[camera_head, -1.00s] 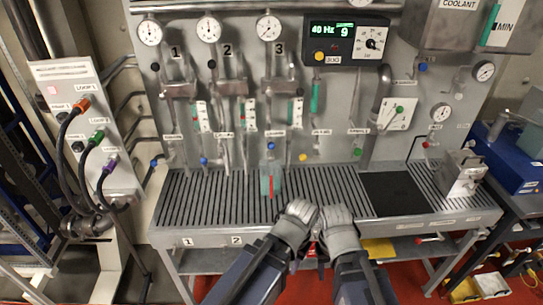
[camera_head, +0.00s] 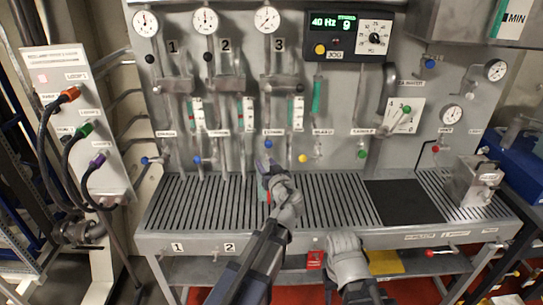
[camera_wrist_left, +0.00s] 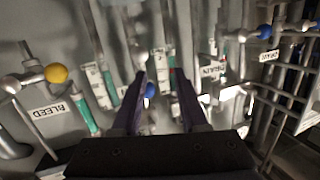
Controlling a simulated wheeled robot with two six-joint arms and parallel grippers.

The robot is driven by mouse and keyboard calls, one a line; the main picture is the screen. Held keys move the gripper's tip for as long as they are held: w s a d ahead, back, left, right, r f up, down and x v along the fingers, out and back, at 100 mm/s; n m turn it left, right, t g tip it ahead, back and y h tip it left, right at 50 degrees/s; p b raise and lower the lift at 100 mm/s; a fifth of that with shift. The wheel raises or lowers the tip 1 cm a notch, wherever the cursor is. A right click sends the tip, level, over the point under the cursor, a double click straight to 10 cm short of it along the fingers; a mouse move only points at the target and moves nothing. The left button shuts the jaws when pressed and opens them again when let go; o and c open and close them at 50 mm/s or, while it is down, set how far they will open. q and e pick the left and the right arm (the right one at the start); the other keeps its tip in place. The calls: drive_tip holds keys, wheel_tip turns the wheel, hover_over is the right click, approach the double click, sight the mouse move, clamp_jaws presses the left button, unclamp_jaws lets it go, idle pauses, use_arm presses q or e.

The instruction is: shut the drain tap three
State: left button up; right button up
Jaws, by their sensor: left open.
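Drain tap three, with a blue knob (camera_head: 268,144), is on the panel under the third gauge column. My left gripper (camera_head: 264,165) points up at it from just below. In the left wrist view, its two dark fingers (camera_wrist_left: 160,80) are apart, and the blue knob (camera_wrist_left: 150,90) shows between their tips. I cannot tell whether they touch it. The tap's lever is mostly hidden by my fingers. My right gripper (camera_head: 344,248) is low, at the bench's front edge; its fingers cannot be made out.
A yellow bleed knob (camera_head: 303,158) is close to the right, and another blue knob (camera_head: 197,160) to the left. A teal vessel (camera_head: 262,190) stands behind my left gripper, partly hidden. The slatted bench (camera_head: 330,205) is mostly clear. A metal box (camera_head: 472,182) stands at the right.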

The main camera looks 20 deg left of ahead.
sight(267, 144)
use_arm(q)
drive_tip(key=shift+w+d+r+t+h+b, duration=0.25)
drive_tip(key=shift+w+r+t, duration=0.2)
drive_tip(key=shift+w, duration=0.25)
drive_tip(key=shift+w+d+r+t+h+b, duration=0.15)
drive_tip(key=shift+w+d+r+t, duration=0.15)
drive_tip(key=shift+w+t, duration=0.35)
drive_tip(key=shift+x, duration=3.95)
clamp_jaws()
drive_tip(key=shift+w, duration=0.2)
